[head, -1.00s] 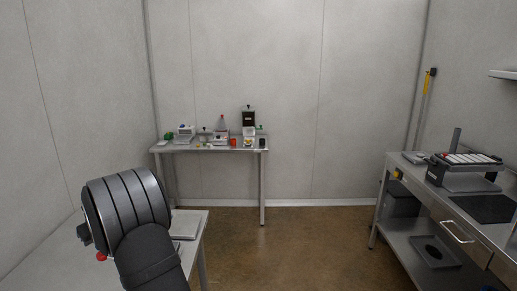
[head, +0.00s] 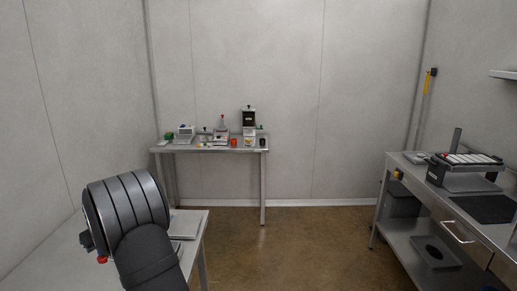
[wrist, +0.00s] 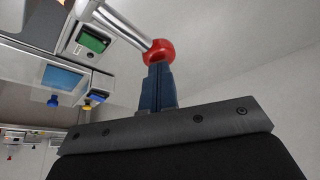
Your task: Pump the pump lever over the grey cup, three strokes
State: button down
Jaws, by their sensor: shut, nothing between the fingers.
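The pump lever (wrist: 125,25) is a silver rod ending in a red knob (wrist: 158,51) in the wrist view. In the head view the red knob (head: 102,260) shows small at the lower left, beside my dark arm. My gripper (wrist: 156,68) is shut, with its blue fingers together and empty. Its fingertips are at the red knob and appear to touch it, without gripping it. The pump body is mostly hidden behind my arm in the head view. I cannot make out the grey cup in either view.
A device with a green display (wrist: 91,40) and a blue panel (wrist: 63,78) lie near the lever. A near table (head: 50,262) is at lower left. A far table (head: 212,149) holds several small devices. A steel counter (head: 480,225) stands at right. The middle floor is clear.

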jog(key=shift+d+f, duration=0.15)
jog(key=shift+f, duration=1.55)
jog(key=shift+r, duration=2.95)
notch_tip(320, 180, up, 5)
jog(key=shift+f, duration=0.1)
